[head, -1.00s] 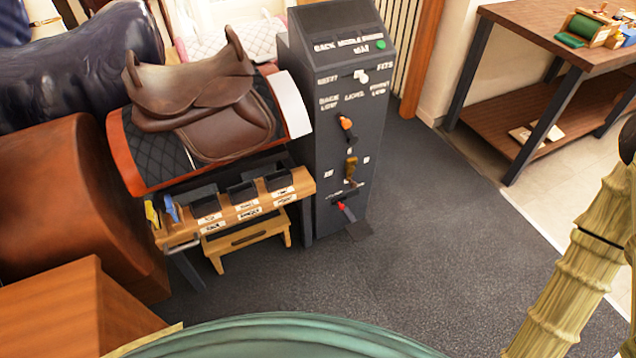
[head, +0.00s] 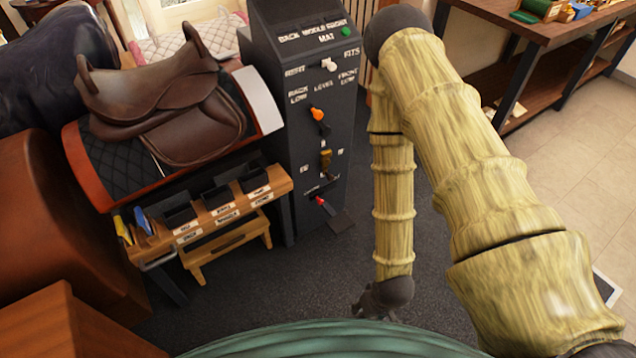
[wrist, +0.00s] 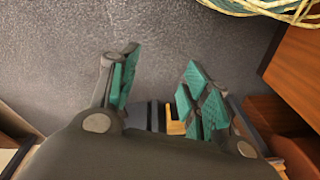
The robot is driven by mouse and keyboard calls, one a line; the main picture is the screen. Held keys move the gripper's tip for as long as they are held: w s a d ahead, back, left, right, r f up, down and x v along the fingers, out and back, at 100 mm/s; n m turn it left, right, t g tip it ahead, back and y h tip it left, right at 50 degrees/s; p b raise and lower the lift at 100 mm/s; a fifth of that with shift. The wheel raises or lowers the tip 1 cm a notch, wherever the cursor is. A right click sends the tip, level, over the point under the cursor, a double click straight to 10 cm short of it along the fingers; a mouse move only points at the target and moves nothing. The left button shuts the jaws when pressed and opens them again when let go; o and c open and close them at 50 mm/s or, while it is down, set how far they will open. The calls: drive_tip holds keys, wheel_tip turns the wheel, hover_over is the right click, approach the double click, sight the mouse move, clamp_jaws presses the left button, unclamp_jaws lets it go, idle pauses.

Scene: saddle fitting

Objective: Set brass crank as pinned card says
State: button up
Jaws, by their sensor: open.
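The brass crank (head: 326,160) is on the front of the tall dark console (head: 300,150), between an orange-knobbed lever (head: 317,114) above and a red-tipped lever (head: 321,200) below. Its markings are too small to read. I cannot make out a pinned card in either view. My gripper (head: 376,300) hangs low over the dark floor, right of and below the console, well apart from the crank. In the wrist view my gripper (wrist: 160,78) is open and empty, its green-padded fingers spread above the floor.
A brown saddle (head: 165,95) sits on a quilted pad left of the console. A wooden rack (head: 225,208) with small dark bins and a step stool (head: 225,245) stand below it. A workbench (head: 530,30) is at the upper right. Dark floor before the console is clear.

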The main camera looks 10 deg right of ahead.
drive_tip(key=w+a+f+n+t+y+b, duration=0.1)
drive_tip(key=w+f+t+b, duration=0.1)
drive_tip(key=w+f+b, duration=0.4)
drive_tip(key=w+f+t+y+b, duration=0.1)
drive_tip(key=w+f+t+b, duration=0.2)
drive_tip(key=w, duration=0.6)
drive_tip(key=n+t+y+b, duration=0.45)
drive_tip(key=t+b, duration=0.55)
drive_tip(key=b, duration=1.9)
approach(332, 179)
drive_tip(key=shift+n, duration=0.45)
drive_tip(key=b+x, duration=0.4)
drive_tip(key=x, duration=0.5)
drive_tip(key=shift+w+a+f, duration=0.1)
drive_tip(key=shift+w, duration=0.15)
drive_tip(key=shift+w+a, duration=0.3)
drive_tip(key=shift+w, duration=0.35)
clamp_jaws()
